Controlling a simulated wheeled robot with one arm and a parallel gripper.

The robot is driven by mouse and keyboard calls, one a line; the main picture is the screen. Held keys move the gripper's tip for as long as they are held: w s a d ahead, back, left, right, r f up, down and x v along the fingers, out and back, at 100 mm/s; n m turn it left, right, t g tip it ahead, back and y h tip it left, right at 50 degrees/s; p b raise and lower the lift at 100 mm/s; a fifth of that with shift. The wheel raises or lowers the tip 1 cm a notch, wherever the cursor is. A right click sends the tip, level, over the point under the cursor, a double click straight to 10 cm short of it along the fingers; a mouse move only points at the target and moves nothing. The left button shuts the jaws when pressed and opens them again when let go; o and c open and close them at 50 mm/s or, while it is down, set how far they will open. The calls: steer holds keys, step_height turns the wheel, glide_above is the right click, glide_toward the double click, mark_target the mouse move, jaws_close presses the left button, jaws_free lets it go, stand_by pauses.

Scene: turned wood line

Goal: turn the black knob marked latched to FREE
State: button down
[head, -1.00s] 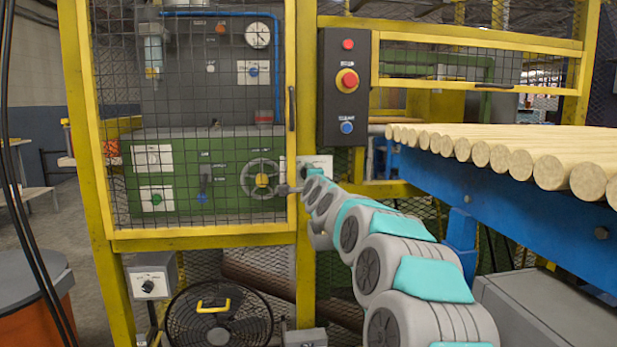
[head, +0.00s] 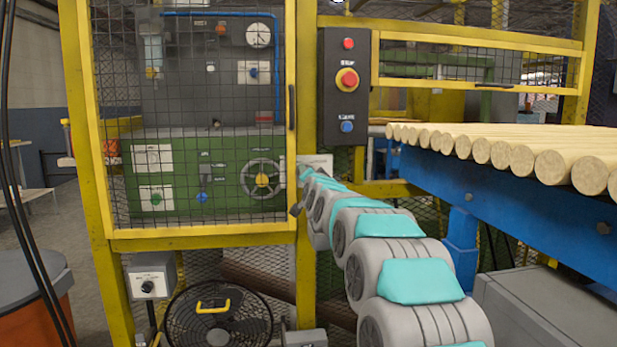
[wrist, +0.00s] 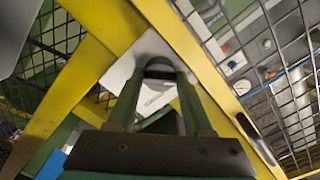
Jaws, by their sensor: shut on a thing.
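A white plate (head: 322,160) is fixed to the yellow post right of the mesh door. My arm reaches up to it and its end covers most of the plate in the head view. In the wrist view the white plate (wrist: 122,66) lies just ahead, and my gripper (wrist: 160,75) has its two green fingers closed around the dark rounded knob (wrist: 160,66) there. The knob's marking and pointer cannot be read, and the head view does not show the knob clearly.
The yellow-framed mesh door (head: 200,238) with its dark handle (head: 292,107) is close on the left. A black button box (head: 346,105) is above the plate. The blue rack (head: 500,195) of wooden rods stands to the right. A fan (head: 217,318) is below.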

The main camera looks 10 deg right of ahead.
steer(key=shift+f+n, duration=0.1)
steer(key=shift+n, duration=0.3)
steer(key=c, duration=0.6)
jaws_free()
steer(key=shift+s, duration=0.1)
steer(key=s, duration=0.7)
steer(key=shift+s+b, duration=0.3)
steer(key=shift+b, duration=0.05)
